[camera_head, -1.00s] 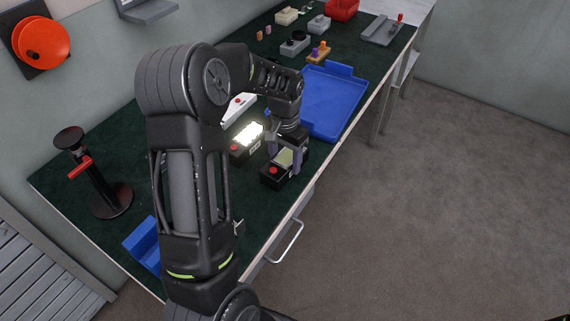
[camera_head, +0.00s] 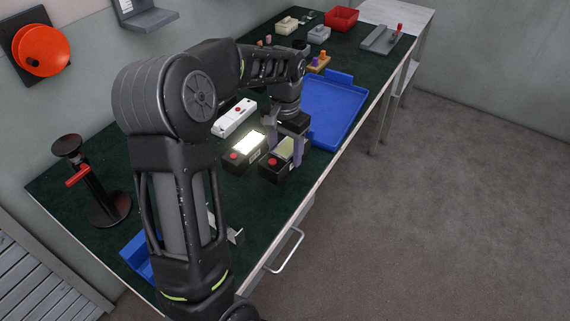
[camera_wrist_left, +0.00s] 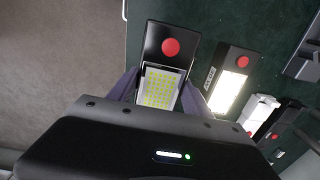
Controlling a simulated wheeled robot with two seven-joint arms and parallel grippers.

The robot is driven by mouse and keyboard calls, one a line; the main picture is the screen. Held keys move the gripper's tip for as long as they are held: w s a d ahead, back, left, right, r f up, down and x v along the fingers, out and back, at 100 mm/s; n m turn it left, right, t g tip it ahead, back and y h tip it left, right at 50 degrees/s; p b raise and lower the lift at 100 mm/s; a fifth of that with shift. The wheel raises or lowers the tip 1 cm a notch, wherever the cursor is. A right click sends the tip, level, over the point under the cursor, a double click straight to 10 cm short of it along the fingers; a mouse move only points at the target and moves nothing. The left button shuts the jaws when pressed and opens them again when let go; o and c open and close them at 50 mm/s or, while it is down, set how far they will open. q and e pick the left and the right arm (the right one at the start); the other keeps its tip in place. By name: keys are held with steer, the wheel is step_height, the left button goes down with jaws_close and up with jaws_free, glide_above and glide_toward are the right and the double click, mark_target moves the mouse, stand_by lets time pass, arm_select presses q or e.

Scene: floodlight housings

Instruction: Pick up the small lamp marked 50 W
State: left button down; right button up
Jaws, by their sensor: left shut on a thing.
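My left gripper (camera_head: 286,142) is shut on a small dark lamp (camera_head: 272,163) with a red button and an unlit yellowish LED panel. The lamp appears raised a little above the green bench top. In the left wrist view the held lamp (camera_wrist_left: 163,85) sits between the two fingers, button end pointing away. A second dark lamp (camera_head: 232,158), with a red button and a brightly lit panel, rests on the bench just left of it. It also shows in the left wrist view (camera_wrist_left: 237,62), with a side label. I cannot read a wattage on either lamp. My right gripper is not in view.
A white housing with a red button (camera_head: 234,117) lies behind the lit lamp. A blue tray (camera_head: 335,108) is close behind my gripper. A black stand with a red lever (camera_head: 107,207) is at the left. Several small parts and a red bin (camera_head: 341,18) are farther back.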

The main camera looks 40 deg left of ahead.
mark_target(285, 150)
arm_select(q)
steer(key=shift+r, duration=1.8)
